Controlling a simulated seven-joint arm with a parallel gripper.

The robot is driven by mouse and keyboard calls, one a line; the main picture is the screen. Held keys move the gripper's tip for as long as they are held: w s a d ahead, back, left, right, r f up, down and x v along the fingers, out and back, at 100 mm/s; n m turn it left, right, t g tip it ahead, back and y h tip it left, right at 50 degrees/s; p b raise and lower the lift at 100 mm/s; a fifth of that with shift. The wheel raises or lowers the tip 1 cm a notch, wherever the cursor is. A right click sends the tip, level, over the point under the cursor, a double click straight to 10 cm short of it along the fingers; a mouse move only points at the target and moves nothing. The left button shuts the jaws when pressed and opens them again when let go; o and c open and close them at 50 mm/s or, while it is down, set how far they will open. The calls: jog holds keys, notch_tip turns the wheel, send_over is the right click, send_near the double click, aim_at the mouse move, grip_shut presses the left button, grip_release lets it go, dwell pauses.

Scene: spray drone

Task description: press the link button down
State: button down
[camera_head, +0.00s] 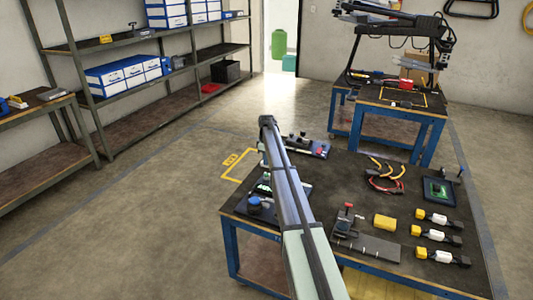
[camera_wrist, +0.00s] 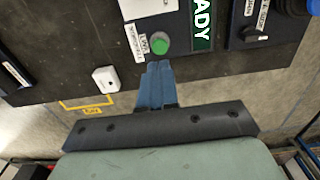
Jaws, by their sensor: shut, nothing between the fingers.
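The link button is a round green button (camera_wrist: 160,44) on a dark control panel (camera_wrist: 185,22) in the wrist view. A small white label beside it appears to read LINK. My gripper (camera_wrist: 159,66) has its blue fingers together, with nothing between them. In the wrist view the fingertips appear just below the button, near its lower edge; I cannot tell whether they touch it. In the head view my arm covers much of the panel and the button, and my gripper cannot be made out.
A green READY display (camera_wrist: 202,24) is right of the button. A black switch (camera_wrist: 250,35) and a blue knob (camera_wrist: 290,5) lie further right. A white block (camera_wrist: 106,79) lies left. The workbench (camera_head: 345,190) also holds cables (camera_head: 385,180), a yellow block (camera_head: 385,222) and a red-topped clamp (camera_head: 347,215).

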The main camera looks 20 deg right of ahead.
aim_at(266, 174)
jog(key=shift+f, duration=3)
jog(key=shift+f, duration=0.75)
jog(key=shift+s+f, duration=0.1)
jog(key=shift+f, duration=0.3)
notch_tip(266, 174, up, 15)
jog(key=shift+r, duration=0.15)
